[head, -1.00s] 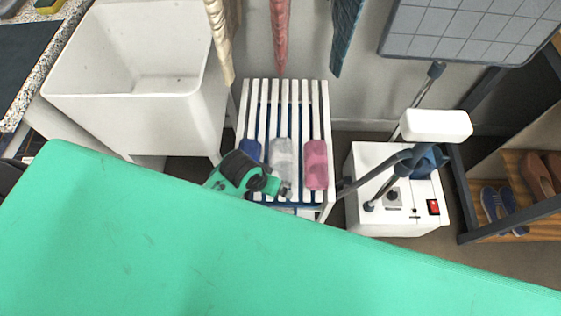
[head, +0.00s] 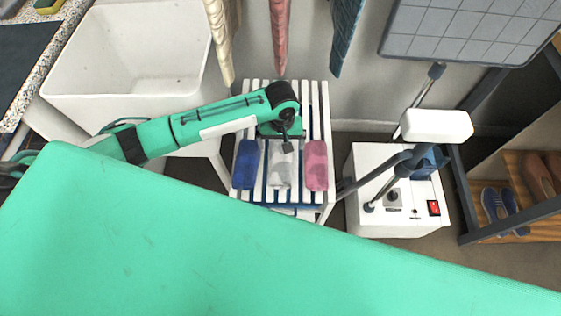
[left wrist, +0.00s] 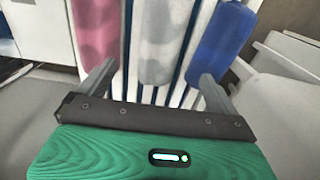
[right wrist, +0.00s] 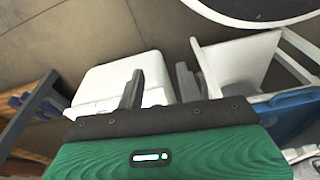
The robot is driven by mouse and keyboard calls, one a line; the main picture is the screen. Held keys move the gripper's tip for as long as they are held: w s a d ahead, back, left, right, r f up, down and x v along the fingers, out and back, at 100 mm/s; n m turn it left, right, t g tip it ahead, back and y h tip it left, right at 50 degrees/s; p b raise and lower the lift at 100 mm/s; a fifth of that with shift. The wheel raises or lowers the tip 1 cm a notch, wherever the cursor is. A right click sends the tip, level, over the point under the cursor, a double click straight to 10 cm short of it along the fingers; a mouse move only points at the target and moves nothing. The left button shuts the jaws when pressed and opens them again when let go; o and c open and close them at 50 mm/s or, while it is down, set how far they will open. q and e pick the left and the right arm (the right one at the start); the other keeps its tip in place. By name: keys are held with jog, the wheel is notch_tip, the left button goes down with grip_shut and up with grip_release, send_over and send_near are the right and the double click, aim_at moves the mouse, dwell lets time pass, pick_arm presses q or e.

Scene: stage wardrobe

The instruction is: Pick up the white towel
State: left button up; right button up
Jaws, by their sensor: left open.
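The white towel (head: 283,172) is rolled and lies on the white slatted rack (head: 325,110), between a blue towel (head: 246,166) and a pink towel (head: 316,166). My left gripper (head: 287,146) is over the rack at the far end of the white towel and hides part of it. In the left wrist view the left gripper (left wrist: 157,75) is open and empty, with the white towel (left wrist: 160,40) beyond the gap between its fingers. My right gripper (right wrist: 160,72) shows only in the right wrist view, its fingers apart with nothing between them.
A white basin (head: 130,60) stands left of the rack. A white wheeled unit (head: 385,215) with a jointed arm stands to its right. Cloths (head: 281,35) hang behind. A green surface (head: 200,250) fills the foreground. A shoe shelf (head: 530,180) is at the right.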

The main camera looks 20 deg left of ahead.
aim_at(280, 158)
pick_arm(q)
notch_tip(280, 158, down, 7)
jog(key=shift+a+r+b, duration=0.1)
jog(key=shift+r+b, duration=0.05)
jog(key=shift+b, duration=0.3)
notch_tip(280, 158, down, 5)
jog(key=shift+w+r+b, duration=0.1)
jog(key=shift+w+b, duration=0.05)
jog(key=shift+b, duration=0.25)
pick_arm(e)
jog(key=r, duration=0.3)
jog(key=w+r, duration=0.1)
jog(key=r, duration=0.1)
jog(key=shift+a, duration=0.15)
pick_arm(q)
jog(key=shift+a, duration=0.1)
jog(key=shift+c, duration=0.5)
jog(key=c, duration=1)
